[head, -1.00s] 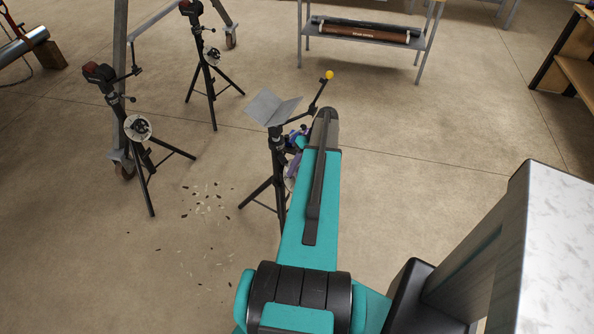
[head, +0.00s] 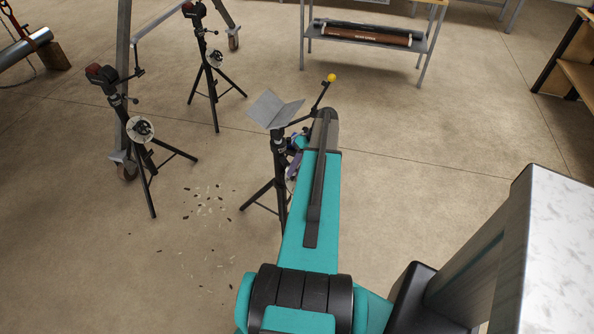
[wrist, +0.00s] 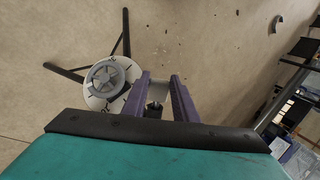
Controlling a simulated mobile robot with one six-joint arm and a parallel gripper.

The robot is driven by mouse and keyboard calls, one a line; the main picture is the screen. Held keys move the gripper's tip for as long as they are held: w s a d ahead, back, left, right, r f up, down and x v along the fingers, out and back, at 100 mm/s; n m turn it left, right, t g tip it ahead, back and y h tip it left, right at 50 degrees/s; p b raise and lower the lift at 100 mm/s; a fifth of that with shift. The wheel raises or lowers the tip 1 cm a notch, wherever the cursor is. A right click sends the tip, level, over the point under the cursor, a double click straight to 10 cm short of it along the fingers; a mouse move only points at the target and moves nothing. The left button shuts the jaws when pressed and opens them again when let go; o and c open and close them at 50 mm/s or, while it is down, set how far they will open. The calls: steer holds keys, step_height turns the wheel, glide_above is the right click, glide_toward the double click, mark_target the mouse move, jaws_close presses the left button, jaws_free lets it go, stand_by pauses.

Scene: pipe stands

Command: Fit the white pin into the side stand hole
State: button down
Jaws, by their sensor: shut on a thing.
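The nearest stand (head: 279,155) is a black tripod with a grey V-shaped head and a side rod ending in a yellow ball. Its side hole cannot be made out. My gripper (wrist: 161,80) shows two purple fingers in the wrist view, shut on a small pale piece, the white pin (wrist: 158,89), of which little shows. A dark fitting (wrist: 154,108) lies between the fingers, nearer the wrist. In the head view my arm hides most of the gripper, close to the right side of this stand. Whether the pin touches the stand cannot be told.
A white disc with a grey handwheel (wrist: 107,82) lies just left of the fingers in the wrist view. Two more tripod stands (head: 140,130) (head: 208,70) stand at left. A shelf rack (head: 368,40) is behind. Open floor lies at right.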

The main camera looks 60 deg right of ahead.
steer(key=shift+w+d, duration=0.25)
steer(key=shift+w, duration=0.2)
steer(key=c, duration=1.3)
jaws_free()
steer(key=shift+c, duration=0.2)
steer(key=shift+r, duration=0.1)
steer(key=p+v, duration=0.2)
steer(key=v, duration=0.3)
steer(key=shift+s, duration=0.1)
steer(key=shift+d, duration=0.1)
steer(key=b+v, duration=0.3)
steer(key=v, duration=1)
steer(key=shift+r, duration=0.25)
steer(key=shift+s+d, duration=0.1)
